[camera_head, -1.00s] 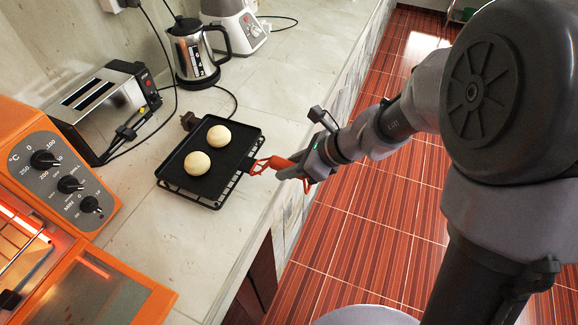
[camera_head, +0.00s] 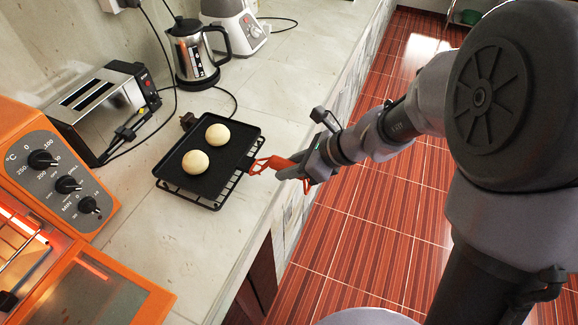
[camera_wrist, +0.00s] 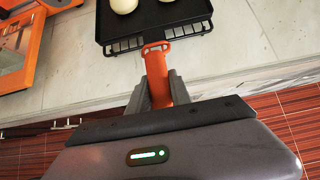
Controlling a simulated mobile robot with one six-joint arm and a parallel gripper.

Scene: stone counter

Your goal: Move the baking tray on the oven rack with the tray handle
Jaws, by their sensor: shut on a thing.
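The black baking tray (camera_head: 224,163) holds two pale round buns (camera_head: 195,162) and sits on or just over the wire oven rack (camera_head: 190,196) on the counter. The rack's bars show past the tray's near edge, also in the wrist view (camera_wrist: 126,45). My gripper (camera_head: 305,170) is shut on the orange tray handle (camera_head: 278,165) at the counter's front edge. In the wrist view the handle (camera_wrist: 157,75) runs between the fingers to the tray's near edge (camera_wrist: 160,33). Whether the tray touches the rack, and how the handle's tip joins it, is too small to tell.
The orange oven (camera_head: 60,190) stands at the left with its door (camera_head: 110,295) open and its inside glowing. A toaster (camera_head: 105,105), a kettle (camera_head: 193,55) and a blender base (camera_head: 238,30) stand behind. Counter space (camera_head: 185,250) between rack and oven door is clear.

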